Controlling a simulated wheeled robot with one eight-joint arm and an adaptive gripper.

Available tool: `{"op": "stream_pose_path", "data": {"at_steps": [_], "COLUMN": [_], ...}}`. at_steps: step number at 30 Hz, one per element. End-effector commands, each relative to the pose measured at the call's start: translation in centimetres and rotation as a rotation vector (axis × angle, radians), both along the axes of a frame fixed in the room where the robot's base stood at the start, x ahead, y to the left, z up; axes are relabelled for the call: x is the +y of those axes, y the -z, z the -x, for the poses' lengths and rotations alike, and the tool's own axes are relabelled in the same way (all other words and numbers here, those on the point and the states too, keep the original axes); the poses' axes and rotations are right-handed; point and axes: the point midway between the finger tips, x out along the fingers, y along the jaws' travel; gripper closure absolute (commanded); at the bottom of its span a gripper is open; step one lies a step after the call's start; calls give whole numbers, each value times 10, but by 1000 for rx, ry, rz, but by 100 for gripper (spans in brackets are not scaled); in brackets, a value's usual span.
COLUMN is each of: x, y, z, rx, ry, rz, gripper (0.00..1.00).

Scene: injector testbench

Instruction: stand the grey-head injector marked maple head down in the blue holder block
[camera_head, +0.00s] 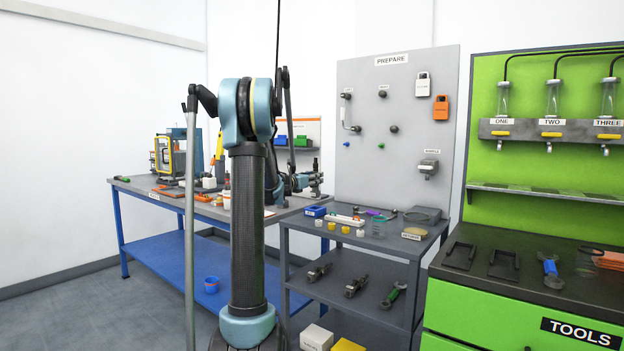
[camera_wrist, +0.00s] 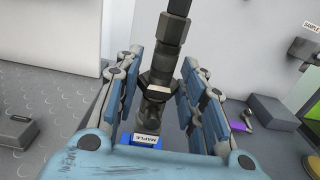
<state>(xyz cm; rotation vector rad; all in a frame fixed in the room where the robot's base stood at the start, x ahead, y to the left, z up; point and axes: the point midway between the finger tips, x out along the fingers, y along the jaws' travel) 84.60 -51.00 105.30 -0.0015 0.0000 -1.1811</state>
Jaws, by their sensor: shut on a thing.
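My gripper (camera_wrist: 160,85) is shut on a dark, stepped injector (camera_wrist: 163,55), with blue finger pads on either side of it. The injector stands roughly upright in the wrist view. A white tag (camera_wrist: 146,138) that seems to read MAPLE shows below it, against a blue patch. In the head view my gripper (camera_head: 297,184) and the dark injector (camera_head: 315,176) are above the grey cart's far left corner. The blue holder block (camera_head: 315,211) sits on the cart top just below. I cannot tell whether the injector's lower end touches the block; its head is not clearly visible.
The grey cart top also bears a white rack (camera_head: 345,220), small yellow-and-white pieces, a clear cup (camera_head: 379,229) and a grey tray (camera_head: 422,215). A grey PREPARE panel (camera_head: 393,130) stands behind it. A blue-legged workbench (camera_head: 160,199) is at left.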

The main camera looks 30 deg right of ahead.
Motion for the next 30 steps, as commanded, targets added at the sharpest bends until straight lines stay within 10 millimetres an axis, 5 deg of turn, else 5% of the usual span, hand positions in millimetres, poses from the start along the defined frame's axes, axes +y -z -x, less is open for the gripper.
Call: {"op": "stream_pose_path", "data": {"at_steps": [20, 30], "x": [0, 2], "y": [37, 36], "z": [-1, 1], "rx": [0, 0], "ry": [0, 3], "rz": [0, 0], "gripper": [100, 100]}}
